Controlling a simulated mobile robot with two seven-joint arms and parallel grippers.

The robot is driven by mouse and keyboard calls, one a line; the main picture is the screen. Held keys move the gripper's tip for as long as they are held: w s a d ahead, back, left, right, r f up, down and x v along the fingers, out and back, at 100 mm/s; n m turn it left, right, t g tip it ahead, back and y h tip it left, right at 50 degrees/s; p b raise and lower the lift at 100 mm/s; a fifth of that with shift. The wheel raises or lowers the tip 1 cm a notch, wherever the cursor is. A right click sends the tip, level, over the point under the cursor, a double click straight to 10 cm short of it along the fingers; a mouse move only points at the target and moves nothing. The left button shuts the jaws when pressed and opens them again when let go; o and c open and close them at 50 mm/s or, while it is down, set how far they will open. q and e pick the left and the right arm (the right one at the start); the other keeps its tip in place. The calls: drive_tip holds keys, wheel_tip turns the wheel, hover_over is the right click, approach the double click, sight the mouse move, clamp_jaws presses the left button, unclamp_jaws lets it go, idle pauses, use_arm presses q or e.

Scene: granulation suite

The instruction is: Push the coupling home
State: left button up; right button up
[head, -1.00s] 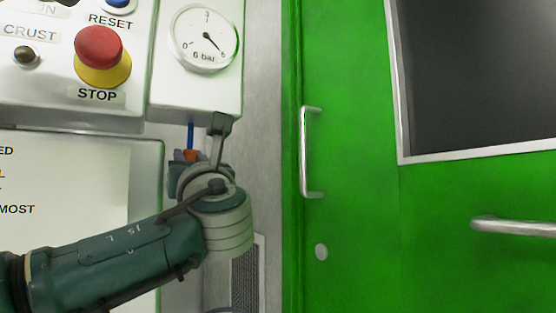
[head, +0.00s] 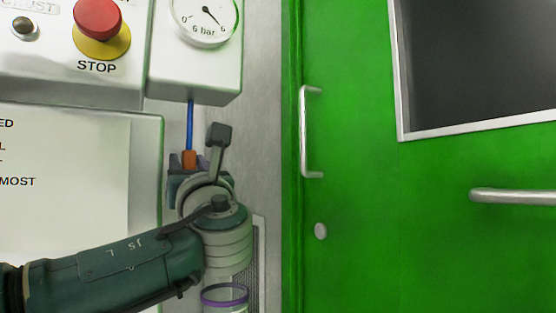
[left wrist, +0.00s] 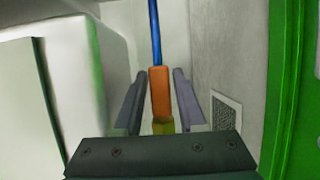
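The orange coupling (head: 189,160) hangs at the lower end of a blue hose (head: 190,124) below the gauge box. In the left wrist view the coupling (left wrist: 159,92) stands upright between the two grey fingers, with a yellow fitting (left wrist: 163,127) directly below it. I cannot tell whether any gap is left between them. The hand hides the lower part in the head view. My right gripper is out of view.
The gauge box (head: 192,82) and a panel with a red stop button (head: 97,18) are above. A green door (head: 360,230) with metal handles is on the right. A vent grille (left wrist: 227,118) and a purple-rimmed round thing (head: 224,295) are near the hand.

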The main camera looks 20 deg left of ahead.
use_arm(q)
drive_tip(key=shift+o, duration=1.2)
drive_tip(key=shift+r, duration=0.1)
drive_tip(key=shift+d, duration=0.1)
drive_tip(key=p+v, duration=0.2)
drive_tip(key=v, duration=0.7)
drive_tip(key=shift+s+d+f, duration=0.2)
drive_tip(key=shift+s+d, duration=0.05)
drive_tip(key=shift+s, duration=0.05)
drive_tip(key=shift+p, duration=0.3)
